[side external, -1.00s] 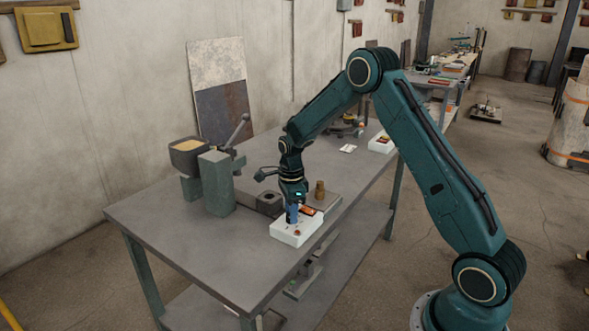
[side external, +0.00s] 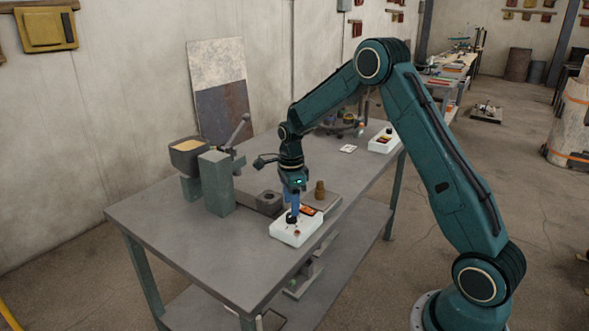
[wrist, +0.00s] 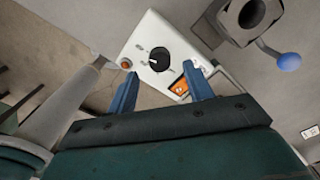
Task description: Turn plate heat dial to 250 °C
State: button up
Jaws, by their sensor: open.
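The white control box (side external: 286,234) stands at the table's front edge. It carries a black round dial (wrist: 160,58), a lit orange display (wrist: 180,87) and a red-orange button or lamp (wrist: 126,63). The display's figures are too small to read, and so is the dial's scale. A small light mark shows on the dial's left side in the wrist view. My gripper (wrist: 159,67) is open and empty, pointing down, its blue fingers either side of the dial in that view. In the side view, my gripper (side external: 292,207) is just above the dial (side external: 292,218), which shows below the fingertips.
A ladle-like grey mould block (side external: 268,202) and a brown weight-shaped piece (side external: 319,190) on a flat plate stand behind the box. A grey post (side external: 216,185) and a filled pot (side external: 188,158) stand left. Another white box (side external: 382,144) is at the back right. The front left tabletop is clear.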

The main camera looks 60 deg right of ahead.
notch_tip(320, 180, up, 10)
jog(key=shift+r, duration=0.15)
dwell(0.3)
jog(key=s+a+r+n+t, duration=0.3)
jog(key=s+a+r+n, duration=0.7)
jog(key=s+r+n, duration=0.25)
jog(key=s+a+f+n+t, duration=0.1)
jog(key=s+a+n, duration=0.1)
jog(key=s+n, duration=0.4)
jog(key=s+a+f+n+t, duration=0.1)
jog(key=s+a+n, duration=0.2)
jog(key=s+n, duration=0.4)
jog(key=s, duration=0.3)
jog(key=shift+s+t, duration=0.3)
jog(key=shift+s, duration=0.1)
